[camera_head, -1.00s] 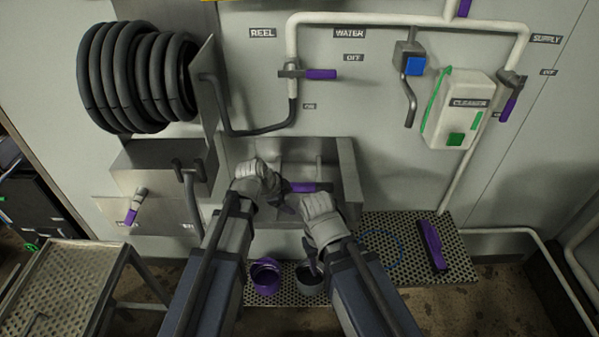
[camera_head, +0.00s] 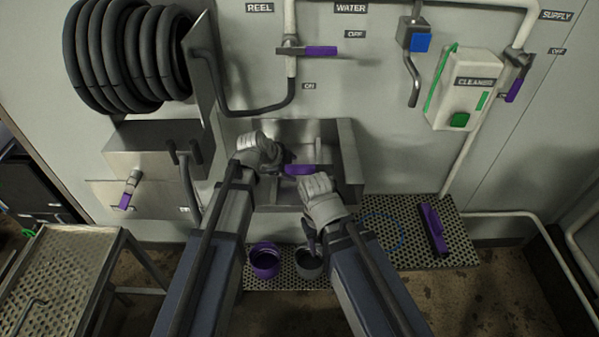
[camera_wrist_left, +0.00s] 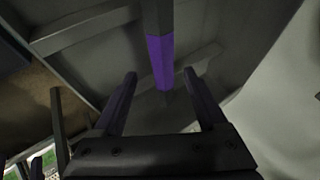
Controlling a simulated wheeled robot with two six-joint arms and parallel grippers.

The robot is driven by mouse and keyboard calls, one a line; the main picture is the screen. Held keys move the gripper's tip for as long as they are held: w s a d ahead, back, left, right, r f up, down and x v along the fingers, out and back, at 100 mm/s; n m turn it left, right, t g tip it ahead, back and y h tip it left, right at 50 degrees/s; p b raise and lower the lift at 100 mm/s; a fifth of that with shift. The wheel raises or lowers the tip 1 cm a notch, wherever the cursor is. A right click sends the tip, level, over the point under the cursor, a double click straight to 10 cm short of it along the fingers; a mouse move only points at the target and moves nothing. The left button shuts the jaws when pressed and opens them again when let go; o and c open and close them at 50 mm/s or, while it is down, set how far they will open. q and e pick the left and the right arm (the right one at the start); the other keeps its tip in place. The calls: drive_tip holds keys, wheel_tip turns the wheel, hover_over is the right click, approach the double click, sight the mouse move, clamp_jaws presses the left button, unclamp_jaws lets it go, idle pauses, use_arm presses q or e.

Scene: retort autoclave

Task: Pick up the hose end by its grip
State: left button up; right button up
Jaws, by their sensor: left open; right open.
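A bar with a purple grip (camera_head: 299,169), which looks like the hose end, lies in the metal sink (camera_head: 352,165). My left gripper (camera_head: 284,156) is over the sink, just left of the purple grip in the head view. In the left wrist view the purple grip (camera_wrist_left: 160,62) on a dark bar lies ahead, between the lines of my open left fingers (camera_wrist_left: 160,80), not visibly clamped. My right gripper (camera_head: 310,238) is open and points down in front of the sink, apart from the grip. Its fingertips are small and dark here.
A black hose coil (camera_head: 125,55) hangs on the wall at the upper left. A purple bucket (camera_head: 265,260) and a grey bucket (camera_head: 308,263) stand on the grate below. A perforated metal table (camera_head: 65,262) stands at lower left. A purple brush (camera_head: 432,228) lies on the grate at right.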

sight(298, 169)
use_arm(q)
drive_tip(key=b+x, duration=0.2)
drive_tip(key=x, duration=0.2)
drive_tip(key=shift+w+d+f+b, duration=0.1)
drive_tip(key=shift+w+d+b, duration=0.1)
drive_tip(key=shift+w+b, duration=0.15)
drive_tip(key=shift+s, duration=0.1)
drive_tip(key=shift+c, duration=0.3)
clamp_jaws()
